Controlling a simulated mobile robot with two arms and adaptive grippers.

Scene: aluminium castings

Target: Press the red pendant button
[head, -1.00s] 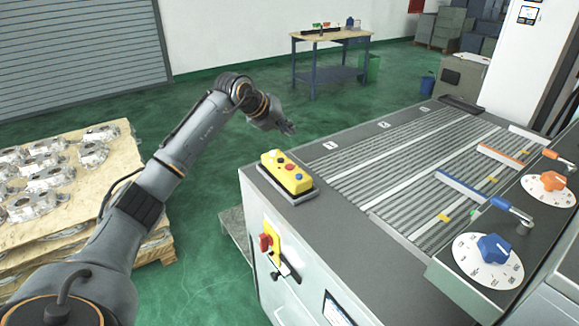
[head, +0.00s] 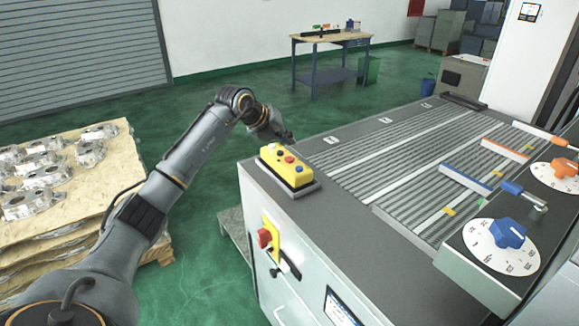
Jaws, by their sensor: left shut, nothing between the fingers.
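The yellow pendant (head: 287,168) lies in a dark holder on the near left corner of the grey machine. Its red button (head: 289,159) is on the top face, between a blue button (head: 299,169) and other small buttons towards the far end. My left gripper (head: 288,138) is shut and empty. In the picture it is just beyond the pendant's far end, apart from the red button; its exact height above the machine top is hard to tell. My right gripper is not in view.
The machine's slatted bed (head: 420,165) stretches right, with blue and orange dials (head: 508,233) at its right side. A red rotary switch (head: 264,238) sits on the front panel. Pallets of castings (head: 40,180) stand left. A workbench (head: 330,40) stands at the back.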

